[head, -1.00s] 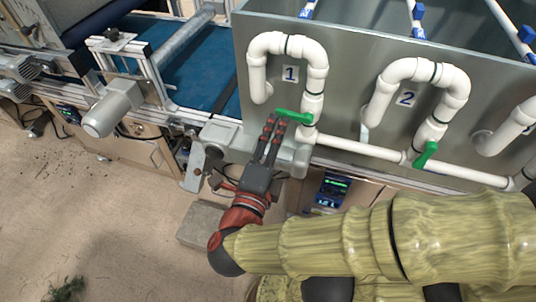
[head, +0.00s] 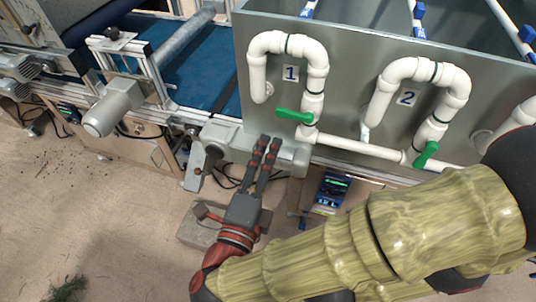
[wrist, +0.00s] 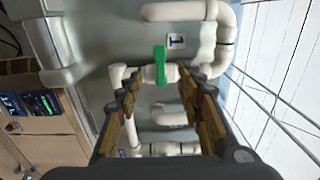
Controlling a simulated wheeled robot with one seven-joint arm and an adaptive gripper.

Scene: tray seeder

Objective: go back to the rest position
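My gripper (head: 268,144) is open and empty in front of the grey machine, a little below and left of the green valve handle on pipe 1 (head: 295,116). The handle lies roughly level across the white pipe in the head view. In the wrist view the two fingers (wrist: 160,98) stand apart, and the green handle (wrist: 159,66) shows beyond them, with no contact visible. My arm reaches in from the lower right.
White pipe 2 (head: 417,70) with a slanted green handle (head: 426,154) stands to the right. A blue conveyor belt (head: 190,68) and a motor (head: 113,107) are at left. A grey block (head: 195,232) lies on the floor. Open floor is at lower left.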

